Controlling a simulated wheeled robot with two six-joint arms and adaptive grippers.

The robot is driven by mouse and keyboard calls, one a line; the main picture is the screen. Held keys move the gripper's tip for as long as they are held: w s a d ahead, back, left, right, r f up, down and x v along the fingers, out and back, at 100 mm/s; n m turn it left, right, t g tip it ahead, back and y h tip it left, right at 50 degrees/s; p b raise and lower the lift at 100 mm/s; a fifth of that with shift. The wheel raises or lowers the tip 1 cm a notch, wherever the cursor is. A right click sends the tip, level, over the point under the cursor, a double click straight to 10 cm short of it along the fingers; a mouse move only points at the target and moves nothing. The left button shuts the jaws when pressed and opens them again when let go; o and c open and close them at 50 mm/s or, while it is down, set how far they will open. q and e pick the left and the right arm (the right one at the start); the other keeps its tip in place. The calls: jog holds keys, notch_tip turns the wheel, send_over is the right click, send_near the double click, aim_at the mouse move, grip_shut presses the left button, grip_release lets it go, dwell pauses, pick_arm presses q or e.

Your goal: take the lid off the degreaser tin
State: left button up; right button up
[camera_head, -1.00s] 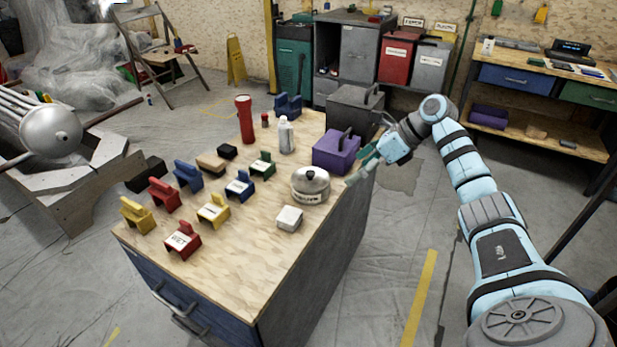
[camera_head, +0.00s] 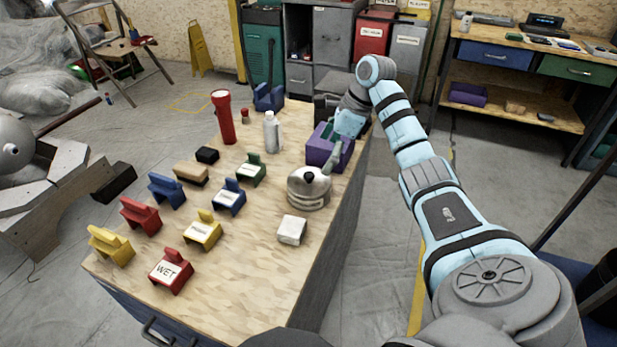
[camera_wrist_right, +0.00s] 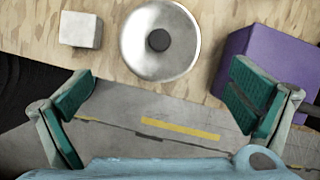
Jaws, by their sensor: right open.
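The degreaser tin (camera_head: 307,199) is a round, pale metal tin near the right edge of the wooden bench top. Its silver domed lid (camera_head: 309,176) with a dark knob is on it. In the right wrist view the lid (camera_wrist_right: 165,58) is seen from above, beyond and between the fingers. My right gripper (camera_head: 335,155) is beside the purple box, just behind the tin, and partly hidden by it and the box. In the right wrist view the gripper (camera_wrist_right: 160,100) is open, its green pads wide apart and nothing between them. My left gripper is not in view.
A purple box (camera_head: 322,147) stands close behind the tin; it also shows in the right wrist view (camera_wrist_right: 262,65). A white block (camera_head: 292,230) lies in front. Several coloured holders, a red torch (camera_head: 224,118) and a white bottle (camera_head: 271,132) stand left. Bench top (camera_head: 245,260) is clear in front.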

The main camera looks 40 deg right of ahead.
aim_at(311, 175)
jog(key=b+x, duration=0.1)
jog(key=x, duration=0.6)
jog(key=shift+w+a+r+b, duration=0.1)
jog(key=shift+w+a+b, duration=0.15)
jog(key=shift+b, duration=0.15)
jog(key=shift+w+a+f, duration=0.1)
jog(key=shift+f, duration=0.1)
jog(key=shift+r, duration=0.1)
jog(key=c, duration=2.2)
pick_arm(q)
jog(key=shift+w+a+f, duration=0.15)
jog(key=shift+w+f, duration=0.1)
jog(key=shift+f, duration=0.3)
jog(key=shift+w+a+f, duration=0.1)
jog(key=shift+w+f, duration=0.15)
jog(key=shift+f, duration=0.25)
pick_arm(e)
jog(key=shift+s+a, duration=0.1)
jog(key=shift+s, duration=0.1)
jog(key=shift+c, duration=0.4)
jog(key=shift+c, duration=0.2)
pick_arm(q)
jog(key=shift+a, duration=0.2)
pick_arm(e)
jog(key=shift+c, duration=0.2)
